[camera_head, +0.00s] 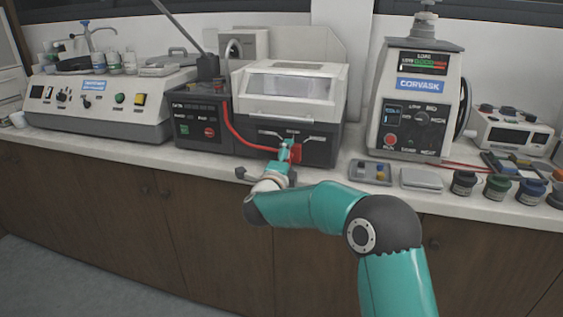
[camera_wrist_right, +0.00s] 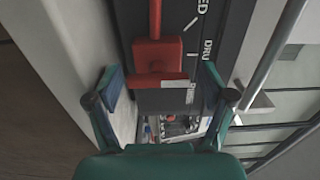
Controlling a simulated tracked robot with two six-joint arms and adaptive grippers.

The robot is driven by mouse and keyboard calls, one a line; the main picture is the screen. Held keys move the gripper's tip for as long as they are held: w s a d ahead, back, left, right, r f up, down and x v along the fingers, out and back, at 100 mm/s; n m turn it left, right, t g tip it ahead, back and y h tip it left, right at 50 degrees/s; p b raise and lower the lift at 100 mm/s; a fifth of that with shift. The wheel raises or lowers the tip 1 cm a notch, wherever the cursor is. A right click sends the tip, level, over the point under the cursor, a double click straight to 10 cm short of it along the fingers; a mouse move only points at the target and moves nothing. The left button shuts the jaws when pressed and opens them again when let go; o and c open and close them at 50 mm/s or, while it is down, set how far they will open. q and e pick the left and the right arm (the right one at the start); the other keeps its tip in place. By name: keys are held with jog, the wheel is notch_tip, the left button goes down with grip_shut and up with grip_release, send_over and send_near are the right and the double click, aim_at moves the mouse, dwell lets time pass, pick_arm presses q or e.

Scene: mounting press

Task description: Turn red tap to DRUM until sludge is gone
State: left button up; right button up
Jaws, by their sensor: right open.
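The red tap (camera_wrist_right: 158,62) shows in the right wrist view, on a dark panel with white lettering; part of "DRUM" and an "ED" label can be read beside it. In the head view the red tap (camera_head: 295,153) sits low on the front of the grey machine (camera_head: 290,100), at the end of a red hose. My right gripper (camera_wrist_right: 165,80) is open, with one finger on each side of the tap's lower end. I cannot tell whether the fingers touch it. In the head view my right gripper (camera_head: 287,150) is at the tap. No sludge shows. My left gripper is not in view.
A control box (camera_head: 200,128) stands left of the machine, with the red hose (camera_head: 238,130) passing beside it. A Corvask press (camera_head: 418,100) stands to the right. Several lidded jars (camera_head: 497,186) and small trays (camera_head: 370,171) lie along the counter's front right.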

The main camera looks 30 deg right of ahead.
jog(key=shift+a+f, duration=0.15)
jog(key=shift+f, duration=0.1)
jog(key=shift+s+a, duration=0.25)
jog(key=shift+a, duration=0.2)
jog(key=v, duration=0.6)
jog(key=shift+s+a+r, duration=0.15)
jog(key=shift+s+a, duration=0.05)
jog(key=shift+s, duration=0.15)
